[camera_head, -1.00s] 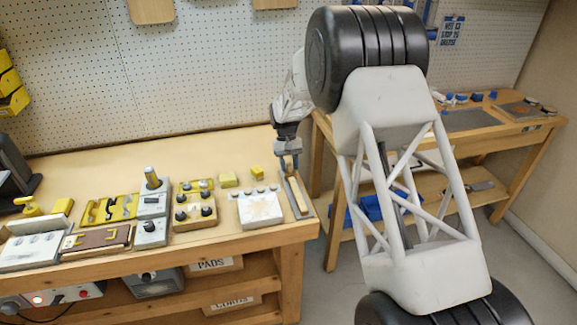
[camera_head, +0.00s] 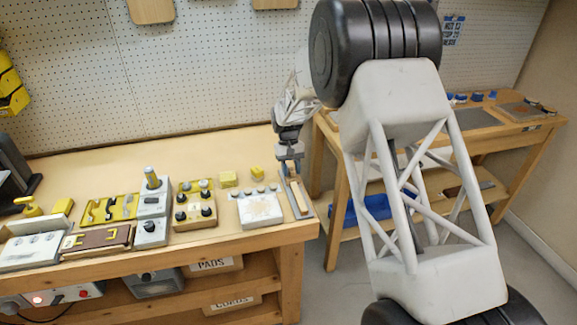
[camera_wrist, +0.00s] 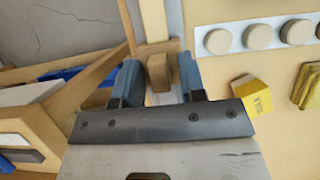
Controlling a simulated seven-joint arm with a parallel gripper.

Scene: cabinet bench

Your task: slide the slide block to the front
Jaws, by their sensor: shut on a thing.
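The slide block (camera_wrist: 158,72) is a small brown wooden piece standing at the far end of a narrow grey track (camera_head: 308,204) with a light wooden strip. The track lies along the right end of the bench. My gripper (camera_wrist: 158,80) points down at this far end, with one blue-grey finger on each side of the block, shut on it. In the head view my gripper (camera_head: 290,168) hides most of the block.
A white panel with round knobs (camera_head: 260,210) lies just left of the track. Small yellow blocks (camera_head: 228,179) sit behind it. The bench's right edge is close beside the track. A second bench (camera_head: 480,115) stands to the right.

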